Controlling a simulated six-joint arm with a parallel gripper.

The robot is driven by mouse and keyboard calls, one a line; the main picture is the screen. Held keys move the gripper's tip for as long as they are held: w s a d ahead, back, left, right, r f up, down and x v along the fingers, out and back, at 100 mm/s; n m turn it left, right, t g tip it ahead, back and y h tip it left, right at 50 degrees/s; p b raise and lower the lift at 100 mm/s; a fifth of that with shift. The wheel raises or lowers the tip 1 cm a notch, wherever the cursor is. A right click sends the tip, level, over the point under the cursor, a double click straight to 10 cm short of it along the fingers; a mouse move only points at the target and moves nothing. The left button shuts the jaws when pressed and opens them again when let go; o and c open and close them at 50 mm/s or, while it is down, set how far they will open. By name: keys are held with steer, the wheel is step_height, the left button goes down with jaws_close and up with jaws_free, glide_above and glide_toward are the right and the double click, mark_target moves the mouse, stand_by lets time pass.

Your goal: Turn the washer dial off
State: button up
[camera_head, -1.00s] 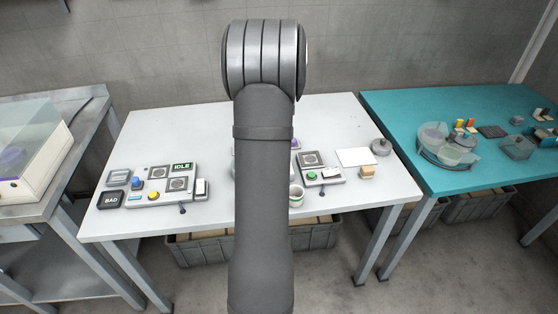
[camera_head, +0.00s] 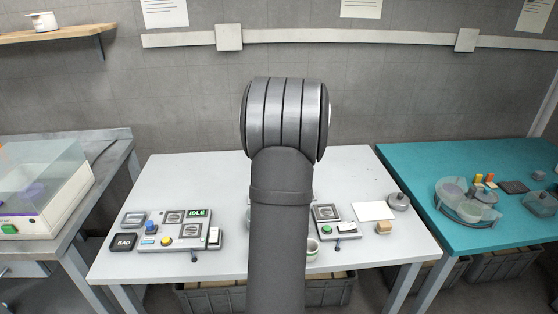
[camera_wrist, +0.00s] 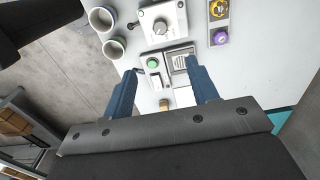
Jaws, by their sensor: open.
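A pale box with a round grey dial (camera_wrist: 160,27) shows at the top of the wrist view. It looks like the washer dial; its markings are too small to read. In the head view my arm hides that part of the white table. My gripper (camera_wrist: 160,70) shows in the wrist view with its two blue fingers apart and nothing held between them. The dial lies beyond the fingertips, apart from them. The gripper is not visible in the head view.
Between the fingers is a panel with a green button (camera_wrist: 153,63). Two cups (camera_wrist: 102,18) stand left of the dial, and a purple-knobbed item (camera_wrist: 220,37) right. A panel reading IDLE (camera_head: 196,213) sits on the white table (camera_head: 180,180); a teal table (camera_head: 410,165) stands right.

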step_height(320, 180, down, 19)
steer(key=n, duration=0.8)
steer(key=shift+d+f+n, duration=0.1)
steer(key=shift+f+n, duration=0.05)
steer(key=shift+n, duration=0.25)
steer(key=c, duration=1)
